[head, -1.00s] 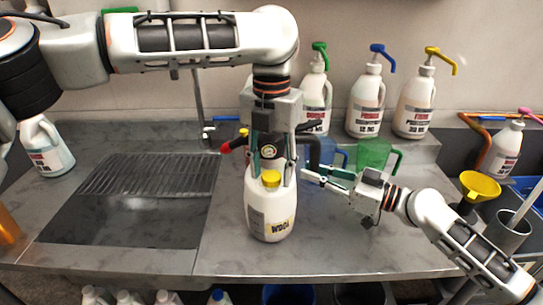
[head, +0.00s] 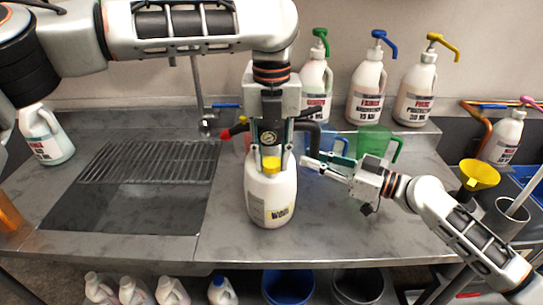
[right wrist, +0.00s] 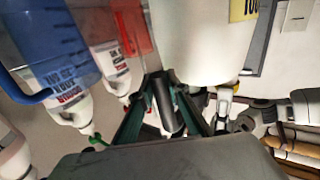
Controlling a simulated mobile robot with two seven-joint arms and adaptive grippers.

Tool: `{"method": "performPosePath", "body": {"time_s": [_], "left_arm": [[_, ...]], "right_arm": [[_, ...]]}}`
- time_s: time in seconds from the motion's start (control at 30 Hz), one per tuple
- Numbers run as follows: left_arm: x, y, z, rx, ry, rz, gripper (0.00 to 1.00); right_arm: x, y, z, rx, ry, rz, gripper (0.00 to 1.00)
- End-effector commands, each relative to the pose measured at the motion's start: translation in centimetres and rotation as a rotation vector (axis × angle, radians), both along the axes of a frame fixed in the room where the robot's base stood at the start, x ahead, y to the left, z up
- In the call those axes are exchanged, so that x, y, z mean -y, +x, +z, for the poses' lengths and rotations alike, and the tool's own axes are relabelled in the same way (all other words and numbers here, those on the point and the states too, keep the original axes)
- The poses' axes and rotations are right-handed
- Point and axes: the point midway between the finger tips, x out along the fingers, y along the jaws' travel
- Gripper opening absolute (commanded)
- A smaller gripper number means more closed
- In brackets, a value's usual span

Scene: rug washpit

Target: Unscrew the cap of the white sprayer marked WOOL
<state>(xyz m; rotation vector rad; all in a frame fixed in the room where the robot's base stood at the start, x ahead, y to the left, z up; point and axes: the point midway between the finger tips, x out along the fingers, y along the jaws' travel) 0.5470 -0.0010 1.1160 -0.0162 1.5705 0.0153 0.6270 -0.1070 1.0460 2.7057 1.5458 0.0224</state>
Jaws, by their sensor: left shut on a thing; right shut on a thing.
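The white sprayer marked WOOL (head: 257,206) stands upright on the steel counter, with a yellow cap (head: 271,163) on top. My left gripper (head: 272,160) points straight down from above, its fingers shut on the cap from both sides. My right gripper (head: 305,163) is at the sprayer's upper right side, shut on a black curved handle (head: 314,142). In the right wrist view, a black bar (right wrist: 165,105) lies between the green fingers, close to the sprayer's white body (right wrist: 195,40). Where the handle joins the sprayer is hidden behind my left gripper.
Green (head: 372,142) and blue (head: 330,157) jugs stand behind my right gripper. Several pump bottles, one with a blue pump (head: 365,90), line the back shelf. The sink (head: 130,205) is to the left; a yellow funnel (head: 480,174) is at right. The counter front is clear.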

Motion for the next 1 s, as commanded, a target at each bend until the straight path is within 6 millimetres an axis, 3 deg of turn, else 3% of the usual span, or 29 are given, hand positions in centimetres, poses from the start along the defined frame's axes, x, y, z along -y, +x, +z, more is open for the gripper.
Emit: {"method": "performPosePath", "body": {"time_s": [0.1,0.3,0.67,0.7,0.73,0.77,1.0], "left_arm": [[-0.07,0.06,0.03,0.001,0.001,0.205,0.01],[-0.07,0.07,0.03,0.001,0.001,0.435,0.01],[-0.08,0.07,0.03,0.002,0.001,0.479,0.01],[-0.08,0.07,0.03,0.002,0.001,0.479,0.32],[-0.08,0.07,0.03,0.002,0.001,0.479,0.4],[-0.08,0.07,0.03,0.002,0.001,0.478,0.44],[-0.05,0.04,0.03,0.001,0.001,0.478,0.44]], "right_arm": [[0.03,0.02,0.02,0.0,0.0,-0.001,0.0],[0.04,0.02,0.02,0.0,0.0,-0.001,0.0],[0.04,0.02,0.02,0.0,0.0,-0.001,0.0],[0.04,0.03,0.02,0.0,0.0,-0.001,0.0],[0.04,0.03,0.02,0.0,0.0,-0.001,0.0],[0.04,0.03,0.02,0.0,0.0,-0.001,0.0],[0.04,0.03,0.02,0.0,0.0,-0.001,0.0]]}}
